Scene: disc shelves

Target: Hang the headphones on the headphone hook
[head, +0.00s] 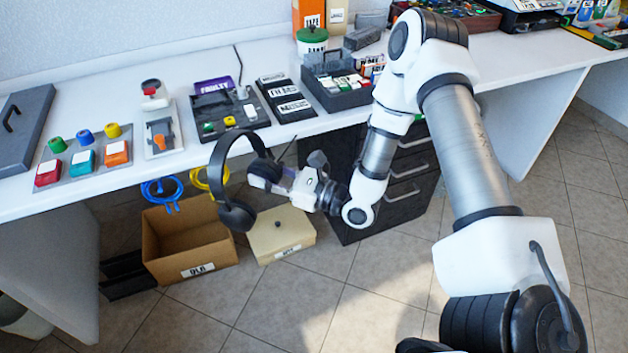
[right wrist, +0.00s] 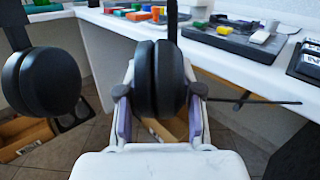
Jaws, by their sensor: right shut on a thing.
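The black headphones (head: 233,165) hang in the air in front of the desk edge, headband up and one ear cup hanging free to the left. My right gripper (head: 272,178) is shut on the other ear cup, which also shows between the fingers in the right wrist view (right wrist: 158,80). The free ear cup (right wrist: 50,80) is at the left there. A thin dark rod (right wrist: 268,102) sticks out beside the gripped cup, below the desk edge. I cannot tell whether it is the headphone hook or part of the headphones. My left gripper is not in view.
The white desk (head: 190,178) holds button panels and trays. Blue (head: 160,192) and yellow (head: 200,182) cable coils hang under its edge. A cardboard box (head: 190,240) and a cream box (head: 283,240) stand on the floor below. A dark drawer cabinet (head: 345,215) is to the right.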

